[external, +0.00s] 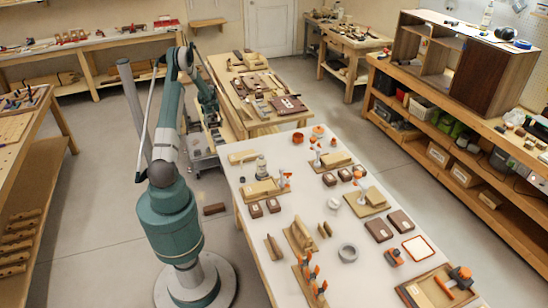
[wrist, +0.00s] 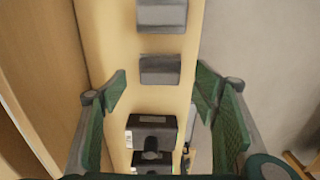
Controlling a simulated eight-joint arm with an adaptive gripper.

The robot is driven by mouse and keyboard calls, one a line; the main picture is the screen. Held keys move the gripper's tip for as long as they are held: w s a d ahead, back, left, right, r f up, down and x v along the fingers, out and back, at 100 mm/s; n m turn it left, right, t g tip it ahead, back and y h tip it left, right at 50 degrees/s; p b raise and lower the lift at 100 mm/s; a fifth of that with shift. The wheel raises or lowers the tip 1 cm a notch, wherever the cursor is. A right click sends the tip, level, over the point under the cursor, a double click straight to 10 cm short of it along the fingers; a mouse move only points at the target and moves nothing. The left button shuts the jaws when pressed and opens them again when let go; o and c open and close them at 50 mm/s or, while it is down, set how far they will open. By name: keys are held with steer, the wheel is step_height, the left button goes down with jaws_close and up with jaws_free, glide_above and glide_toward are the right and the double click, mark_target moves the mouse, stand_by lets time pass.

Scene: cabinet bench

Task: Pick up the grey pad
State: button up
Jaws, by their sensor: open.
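In the wrist view, two flat grey pads lie on a light wooden strip. One grey pad (wrist: 160,70) is in the middle, between my fingertips in the picture. The other grey pad (wrist: 162,15) is at the top edge. I cannot tell which one the task means. My gripper (wrist: 160,88) is open, with its green-lined fingers on either side of the strip and nothing held. Its height above the pads is unclear. In the external view, my arm reaches to the wooden bench at the back, and the pads are too small to make out there.
A dark box (wrist: 152,130) with a black knob stands on the strip below the pads, with another dark piece (wrist: 152,160) nearer me. A wooden panel (wrist: 30,80) runs along the left. Grey floor (wrist: 255,50) shows on the right. A white table (external: 255,230) with several items stands nearer.

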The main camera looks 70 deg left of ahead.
mark_target(215, 129)
steer(key=shift+a+f+b, duration=0.1)
steer(key=shift+f+b, duration=0.25)
steer(key=shift+f, duration=1.8)
steer(key=shift+c, duration=0.3)
steer(key=c, duration=0.9)
